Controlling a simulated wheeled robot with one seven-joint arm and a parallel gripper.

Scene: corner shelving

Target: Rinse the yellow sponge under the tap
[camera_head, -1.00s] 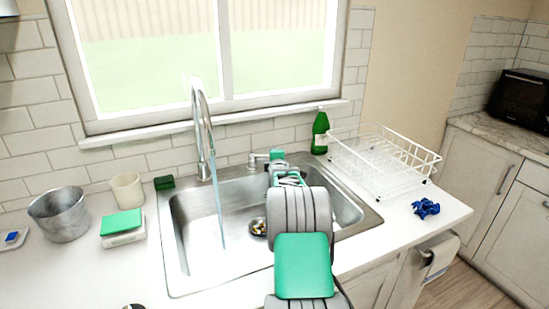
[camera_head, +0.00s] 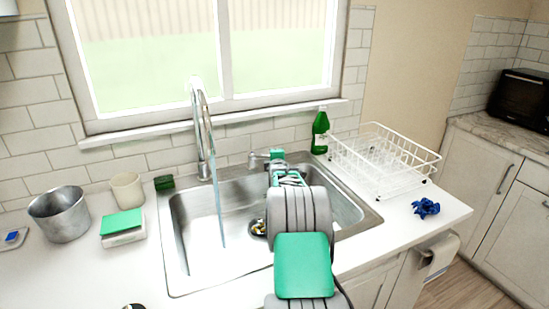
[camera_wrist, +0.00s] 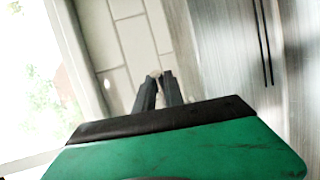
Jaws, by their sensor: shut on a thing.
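My gripper (camera_head: 252,160) is at the back of the sink (camera_head: 176,245), close to the tiled wall and right of the tap (camera_head: 204,140). In the wrist view its dark fingers (camera_wrist: 159,78) come together on a small pale thing, too small to name. Water (camera_head: 218,205) runs from the tap into the left part of the sink, apart from my gripper. I cannot make out a whole yellow sponge. Something small and yellowish (camera_head: 260,229) shows at the drain, partly hidden by my arm; I cannot tell what it is.
A dark green block (camera_head: 164,182), white mug (camera_head: 127,188), metal pot (camera_head: 61,213) and green-topped white block (camera_head: 122,227) stand left of the sink. A green bottle (camera_head: 320,132), wire dish rack (camera_head: 385,160) and blue crumpled cloth (camera_head: 426,208) are on the right.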

